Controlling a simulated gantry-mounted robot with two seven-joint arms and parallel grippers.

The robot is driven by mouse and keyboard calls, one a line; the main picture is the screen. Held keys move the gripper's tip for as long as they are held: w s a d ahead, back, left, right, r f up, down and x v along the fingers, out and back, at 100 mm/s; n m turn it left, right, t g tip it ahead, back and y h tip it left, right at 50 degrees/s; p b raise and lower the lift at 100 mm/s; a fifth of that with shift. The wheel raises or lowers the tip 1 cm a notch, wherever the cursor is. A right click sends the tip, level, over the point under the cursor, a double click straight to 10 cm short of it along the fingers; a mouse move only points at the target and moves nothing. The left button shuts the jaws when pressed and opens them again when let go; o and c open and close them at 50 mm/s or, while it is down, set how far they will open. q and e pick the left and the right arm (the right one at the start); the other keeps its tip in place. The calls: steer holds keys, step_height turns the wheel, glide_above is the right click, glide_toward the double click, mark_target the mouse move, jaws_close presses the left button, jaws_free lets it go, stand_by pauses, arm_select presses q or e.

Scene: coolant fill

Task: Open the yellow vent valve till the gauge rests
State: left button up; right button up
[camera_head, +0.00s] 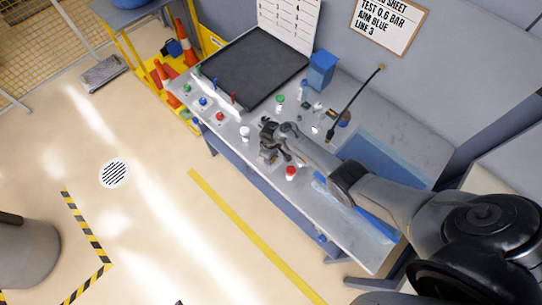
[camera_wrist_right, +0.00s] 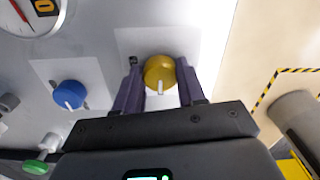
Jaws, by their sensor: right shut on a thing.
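The yellow vent valve (camera_wrist_right: 160,70) is a round knob on a pale plate, with a white pointer mark facing my gripper's palm. My right gripper (camera_wrist_right: 160,82) is shut on this knob, one dark finger on each side. In the head view my right gripper (camera_head: 270,150) is over the bench, and the yellow knob is hidden there. The gauge (camera_wrist_right: 35,14) is at the top left of the wrist view, cut off by the edge. It has a white face, a red needle and an orange-marked digit; its full reading is not visible. My left gripper is not in view.
A blue knob (camera_wrist_right: 68,94) and a green knob (camera_wrist_right: 35,167) are left of the yellow one. A red-topped part (camera_head: 291,172) stands near my right arm. A black mat (camera_head: 250,68) and a blue box (camera_head: 321,70) are at the back of the bench.

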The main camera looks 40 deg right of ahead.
stand_by(0.3)
steer(key=o, duration=1.1)
steer(key=shift+c, duration=0.2)
steer(key=shift+r, duration=0.1)
step_height(320, 180, up, 11)
steer(key=p, duration=0.3)
steer(key=shift+f, duration=0.2)
steer(key=shift+s, duration=0.1)
